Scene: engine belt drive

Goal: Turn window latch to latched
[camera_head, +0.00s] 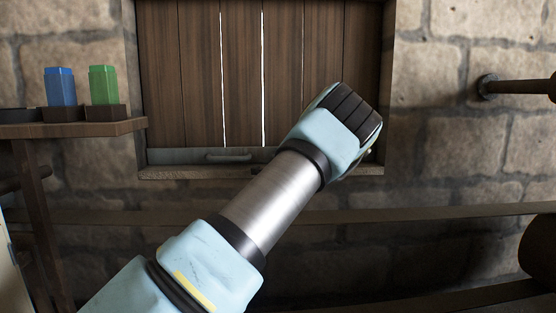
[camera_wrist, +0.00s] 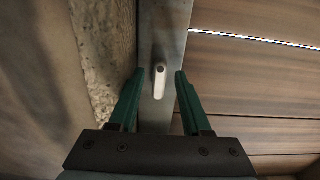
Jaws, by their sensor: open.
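The window latch (camera_wrist: 159,80) is a small pale metal lever on a grey metal strip (camera_wrist: 164,25) in the wrist view. It points along the strip. My gripper (camera_wrist: 159,74) is open, with one green finger on each side of the latch and a visible gap to each. Nothing is held. In the head view, my arm's end covers the lower right of the window, and the fingers and this latch are hidden behind it. The wooden-plank window (camera_head: 190,70) stands upright in its frame.
A curved handle (camera_head: 229,157) sits on the window's bottom rail. A shelf (camera_head: 130,125) at left holds a blue block (camera_head: 60,87) and a green block (camera_head: 104,86). A pipe (camera_head: 520,87) juts from the stone wall at right. A rough stone sill (camera_wrist: 105,45) borders the strip.

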